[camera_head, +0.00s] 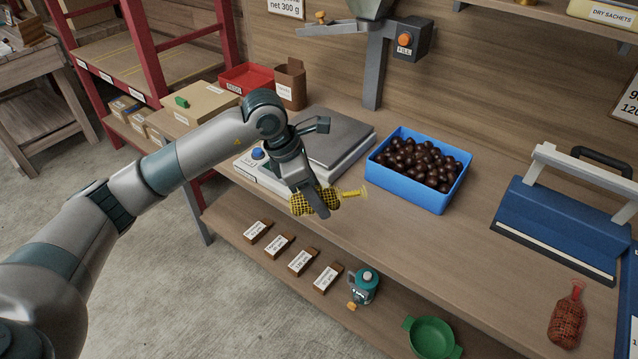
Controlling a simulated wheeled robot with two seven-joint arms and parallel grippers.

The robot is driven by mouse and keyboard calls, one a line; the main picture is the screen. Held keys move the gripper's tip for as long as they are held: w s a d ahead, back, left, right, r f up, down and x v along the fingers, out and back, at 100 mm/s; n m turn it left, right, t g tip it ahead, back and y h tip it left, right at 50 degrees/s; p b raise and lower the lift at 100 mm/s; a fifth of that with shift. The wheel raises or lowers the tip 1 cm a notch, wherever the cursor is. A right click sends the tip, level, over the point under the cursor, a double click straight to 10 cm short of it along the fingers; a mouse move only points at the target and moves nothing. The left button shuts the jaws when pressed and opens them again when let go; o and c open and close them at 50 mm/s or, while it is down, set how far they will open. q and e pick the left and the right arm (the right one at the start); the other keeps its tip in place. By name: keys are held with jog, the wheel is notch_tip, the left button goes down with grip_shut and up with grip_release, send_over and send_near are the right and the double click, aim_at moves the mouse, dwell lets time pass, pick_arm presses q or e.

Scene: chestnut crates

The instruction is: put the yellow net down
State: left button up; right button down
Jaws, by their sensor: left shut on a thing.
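The yellow net (300,204) is a small mesh bag with dark contents and a yellow tail sticking out to the right. My left gripper (315,200) is shut on it, pointing down, and partly hides its middle. In the picture the net shows at the bench's front edge, just in front of the scale (340,135); I cannot tell whether it touches the wood. My right gripper is not in view.
A blue crate (405,195) of chestnuts stands right of the net. A blue sealer (550,230) and a red net (567,315) are farther right on the bench (470,255). The bench between crate and sealer is clear. A filling spout (375,60) stands behind.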

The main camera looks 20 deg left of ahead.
pick_arm(q)
jog(key=s+a+f+m+g+y, duration=0.1)
jog(key=s+f+m+g+y, duration=0.1)
jog(key=s+f+m, duration=0.4)
jog(key=s+a+f+m+g+y, duration=0.1)
jog(key=s+f+m+g, duration=0.4)
jog(key=s+m, duration=0.7)
jog(key=shift+s+f+m+y, duration=0.3)
jog(key=shift+f+m+y, duration=0.3)
jog(key=shift+m, duration=2.4)
jog(key=shift+w+d+f, duration=0.1)
jog(key=shift+d, duration=0.05)
